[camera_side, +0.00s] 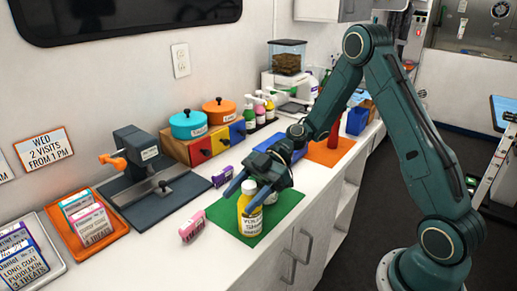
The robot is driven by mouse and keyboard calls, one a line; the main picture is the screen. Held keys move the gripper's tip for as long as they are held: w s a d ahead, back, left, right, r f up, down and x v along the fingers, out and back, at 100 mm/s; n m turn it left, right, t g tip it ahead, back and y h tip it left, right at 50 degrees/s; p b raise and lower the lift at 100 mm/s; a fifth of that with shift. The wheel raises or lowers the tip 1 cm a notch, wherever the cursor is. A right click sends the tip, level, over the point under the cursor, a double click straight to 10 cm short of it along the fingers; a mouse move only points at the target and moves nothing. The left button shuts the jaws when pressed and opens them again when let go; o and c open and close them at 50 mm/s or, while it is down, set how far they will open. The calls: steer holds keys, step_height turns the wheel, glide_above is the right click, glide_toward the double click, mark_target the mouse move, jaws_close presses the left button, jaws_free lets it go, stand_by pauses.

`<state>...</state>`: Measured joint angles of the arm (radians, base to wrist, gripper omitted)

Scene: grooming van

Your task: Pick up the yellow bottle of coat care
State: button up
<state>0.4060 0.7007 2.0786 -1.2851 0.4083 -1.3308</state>
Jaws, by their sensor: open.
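The yellow bottle (250,215) stands upright on a green mat (284,207) near the counter's front edge. I cannot tell whether the fingers touch the bottle.
A dark clamp stand (150,178), colored drawers (201,151) with two pots, and pump bottles (260,107) stand along the wall. An orange tray (86,222) is at left; an orange mat (331,152) lies beyond.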

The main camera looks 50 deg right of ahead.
stand_by(0.3)
jaws_close()
steer(key=shift+r, duration=0.15)
step_height(320, 180, up, 10)
stand_by(0.9)
